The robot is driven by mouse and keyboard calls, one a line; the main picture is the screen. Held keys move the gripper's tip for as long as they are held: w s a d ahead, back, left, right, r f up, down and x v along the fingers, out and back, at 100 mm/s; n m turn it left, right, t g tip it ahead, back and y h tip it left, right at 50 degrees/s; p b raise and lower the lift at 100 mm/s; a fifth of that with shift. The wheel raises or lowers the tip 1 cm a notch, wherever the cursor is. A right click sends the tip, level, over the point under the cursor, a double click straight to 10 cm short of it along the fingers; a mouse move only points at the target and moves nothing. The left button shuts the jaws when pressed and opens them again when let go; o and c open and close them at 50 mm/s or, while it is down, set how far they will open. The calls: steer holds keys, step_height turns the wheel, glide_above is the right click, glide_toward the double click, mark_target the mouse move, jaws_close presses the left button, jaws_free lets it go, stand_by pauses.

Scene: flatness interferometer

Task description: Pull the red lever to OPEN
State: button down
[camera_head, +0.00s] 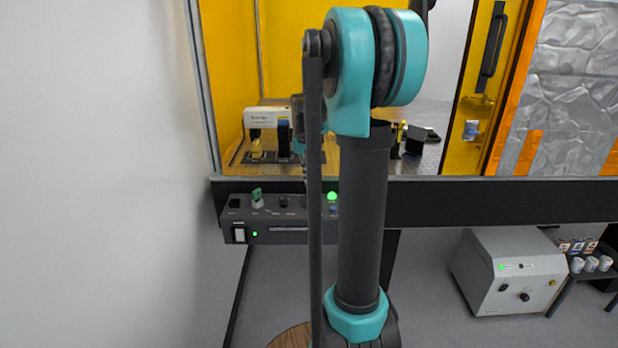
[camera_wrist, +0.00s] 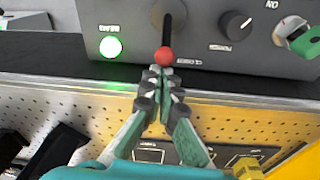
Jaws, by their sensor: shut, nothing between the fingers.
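The lettering beside the lever is upside down and too small to read surely. In the head view, the control box (camera_head: 265,232) sits under the bench edge; my arm hides the lever there.
A lit green button (camera_wrist: 110,47), a black dial (camera_wrist: 235,25) and a green key switch (camera_wrist: 302,38) flank the lever. A perforated bench top (camera_wrist: 60,100) lies beyond the fingers. Yellow enclosure panels (camera_head: 230,60) stand above the bench. A grey cabinet (camera_head: 510,270) stands on the floor at right.

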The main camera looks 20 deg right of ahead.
mark_target(309, 185)
steer(key=shift+s+r+t, duration=0.1)
steer(key=shift+s+t, duration=0.15)
steer(key=shift+t, duration=0.05)
steer(key=shift+s+a+r+t, duration=0.15)
steer(key=shift+s+t, duration=0.05)
steer(key=shift+t, duration=0.1)
steer(key=shift+s+a+r+t+h, duration=0.25)
steer(key=shift+s+t+h, duration=0.15)
steer(key=shift+s+t, duration=0.25)
steer(key=shift+s+a+r+t+h, duration=0.2)
steer(key=shift+s+t, duration=0.25)
steer(key=shift+t, duration=0.2)
steer(key=shift+s+a+r+t+h, duration=0.1)
steer(key=shift+s+t+h, duration=0.1)
steer(key=shift+s+t, duration=0.35)
steer(key=s+t, duration=0.1)
steer(key=t, duration=0.1)
steer(key=shift+s+a+t+h, duration=0.3)
steer(key=shift+s+t+h, duration=0.05)
steer(key=shift+s+h, duration=0.05)
steer(key=shift+s+a+f+t+h, duration=0.1)
steer(key=shift+s+a+t+h, duration=0.1)
steer(key=shift+s+t, duration=0.3)
steer(key=shift+s+a+t+h, duration=0.1)
steer(key=shift+s+t+h, duration=0.15)
steer(key=shift+t, duration=0.35)
steer(key=shift+d, duration=0.1)
